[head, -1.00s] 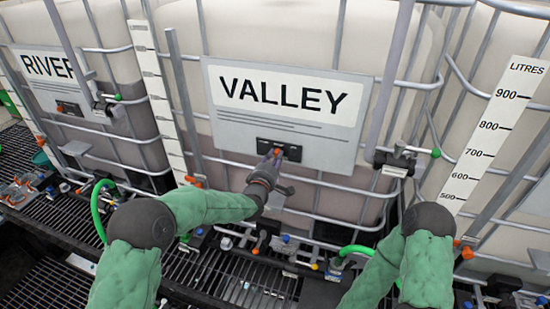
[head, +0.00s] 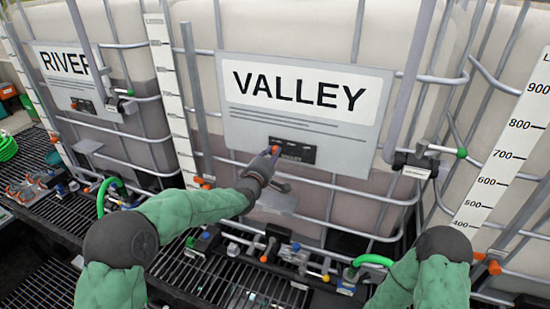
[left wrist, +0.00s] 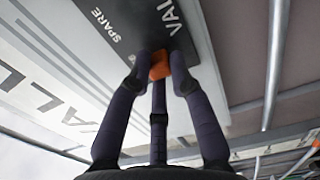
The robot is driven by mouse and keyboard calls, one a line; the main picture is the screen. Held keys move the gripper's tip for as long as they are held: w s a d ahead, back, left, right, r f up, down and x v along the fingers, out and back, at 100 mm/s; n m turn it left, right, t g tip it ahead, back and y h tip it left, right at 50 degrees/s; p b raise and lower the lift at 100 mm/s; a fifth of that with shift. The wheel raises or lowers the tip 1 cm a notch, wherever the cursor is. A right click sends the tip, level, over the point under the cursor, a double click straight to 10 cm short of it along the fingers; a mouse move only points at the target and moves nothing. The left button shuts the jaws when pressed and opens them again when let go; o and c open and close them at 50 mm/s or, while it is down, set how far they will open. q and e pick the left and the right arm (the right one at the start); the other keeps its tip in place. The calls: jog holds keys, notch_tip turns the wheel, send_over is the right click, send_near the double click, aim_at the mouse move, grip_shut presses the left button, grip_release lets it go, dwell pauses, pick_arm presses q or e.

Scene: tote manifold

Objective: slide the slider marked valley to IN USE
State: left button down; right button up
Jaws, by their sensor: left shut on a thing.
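The slider marked VALLEY is a black panel (head: 296,153) with an orange knob (head: 275,149), low on the white VALLEY sign (head: 305,100). My left gripper (head: 269,157) reaches up to the panel and is shut on the orange knob, near the panel's left end. In the left wrist view, the orange knob (left wrist: 160,66) sits between the dark fingers, and the black panel (left wrist: 137,22) shows the words SPARE and part of VALLEY. No IN USE marking is readable, and the fingers cover part of the panel. My right gripper is out of view.
A metal cage of bars (head: 345,187) surrounds the VALLEY tank. A RIVER sign (head: 75,75) with its own slider is at left. A valve with a green-tipped handle (head: 448,151) is at right. Pipes and fittings stand on the grating (head: 215,285) below.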

pick_arm(q)
jog(key=shift+a+r, duration=0.15)
jog(key=shift+r, duration=0.05)
jog(key=c, duration=1.1)
grip_release()
jog(key=shift+w, duration=0.1)
jog(key=shift+a+f, duration=0.1)
jog(key=shift+a, duration=0.05)
jog(key=shift+s, duration=0.2)
jog(key=v, duration=1.1)
jog(key=shift+s+a, duration=0.15)
jog(key=shift+s, duration=0.15)
